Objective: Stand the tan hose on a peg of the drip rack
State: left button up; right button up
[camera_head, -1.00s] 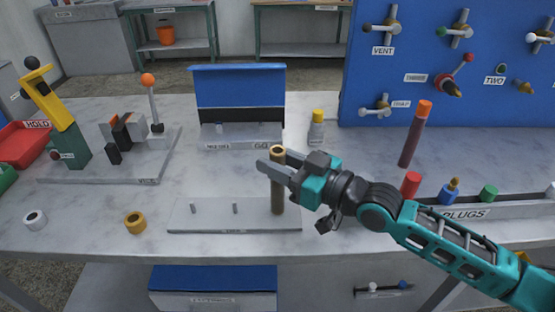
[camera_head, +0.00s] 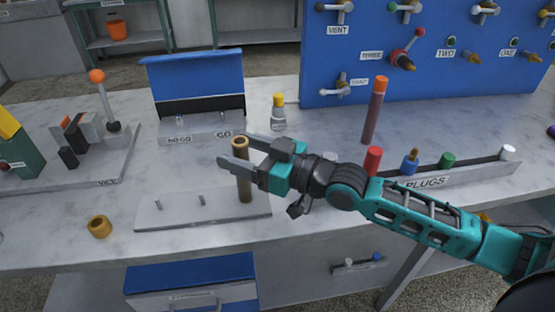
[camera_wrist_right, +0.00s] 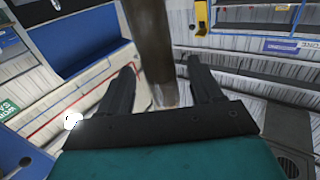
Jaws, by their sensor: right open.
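The tan hose (camera_head: 245,178), a brown tube with a lighter open top, stands upright at the right end of the drip rack (camera_head: 180,220). It appears to be on a peg there, but its lower end hides that peg. Two bare pegs show to its left. My right gripper (camera_head: 240,152) is open, with its fingers on either side of the hose near its top. In the right wrist view the hose (camera_wrist_right: 150,45) shows between the two spread fingers (camera_wrist_right: 160,85), with gaps beside it. My left gripper is not in view.
An ochre ring (camera_head: 99,227) lies left of the rack. The blue-backed go/no-go stand (camera_head: 195,85) and a yellow-capped bottle (camera_head: 279,112) are behind. A dark red hose with an orange top (camera_head: 375,110) stands right, behind the plugs tray (camera_head: 475,175).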

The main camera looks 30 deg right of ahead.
pick_arm(q)
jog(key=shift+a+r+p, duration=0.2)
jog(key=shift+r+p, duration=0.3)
jog(key=shift+p, duration=0.05)
pick_arm(e)
jog(key=v, duration=1.2)
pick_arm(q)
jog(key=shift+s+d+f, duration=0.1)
pick_arm(e)
jog(key=shift+s+d, duration=0.15)
